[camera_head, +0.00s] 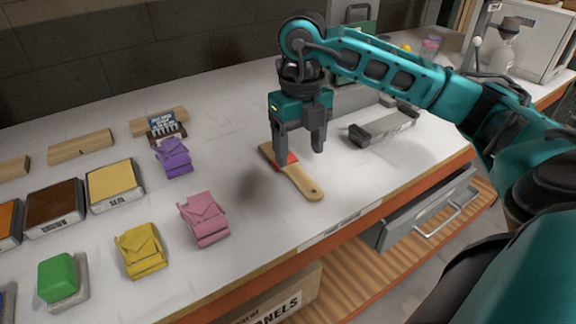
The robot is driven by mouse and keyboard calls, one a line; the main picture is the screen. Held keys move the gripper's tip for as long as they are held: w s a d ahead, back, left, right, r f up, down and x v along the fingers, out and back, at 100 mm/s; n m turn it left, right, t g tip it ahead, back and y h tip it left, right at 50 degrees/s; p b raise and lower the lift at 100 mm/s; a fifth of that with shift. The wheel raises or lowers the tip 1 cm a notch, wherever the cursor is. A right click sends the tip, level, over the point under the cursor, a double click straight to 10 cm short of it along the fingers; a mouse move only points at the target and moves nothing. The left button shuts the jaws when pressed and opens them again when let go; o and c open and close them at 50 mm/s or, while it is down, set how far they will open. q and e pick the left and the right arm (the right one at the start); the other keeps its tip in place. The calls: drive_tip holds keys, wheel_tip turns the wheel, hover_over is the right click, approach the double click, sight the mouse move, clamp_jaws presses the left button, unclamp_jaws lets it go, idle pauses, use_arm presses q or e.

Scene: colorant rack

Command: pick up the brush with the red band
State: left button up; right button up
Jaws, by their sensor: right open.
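The brush (303,184) lies flat on the white tabletop, with a pale wooden handle pointing toward the table's front edge and a red band near its far end. My right gripper (301,154) points down just above the brush, with its two fingers apart. The left finger overlaps the red band in the picture. The far end of the brush is partly hidden by that finger. I cannot tell whether the fingers touch the brush. The left gripper is not in view.
Pink (204,218), purple (174,157) and yellow (141,251) folded bundles lie to the left. Colorant trays, including a yellow one (112,186), stand further left. A grey metal tool (384,126) lies right of the gripper. The table's front edge is close, with an open drawer (428,211) below.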

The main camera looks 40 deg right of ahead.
sight(301, 177)
drive_tip(key=f, duration=0.6)
drive_tip(key=shift+w+d+f, duration=0.1)
drive_tip(key=shift+d+f, duration=0.25)
drive_tip(key=c, duration=1.2)
drive_tip(key=shift+o, duration=0.2)
drive_tip(key=shift+r, duration=0.15)
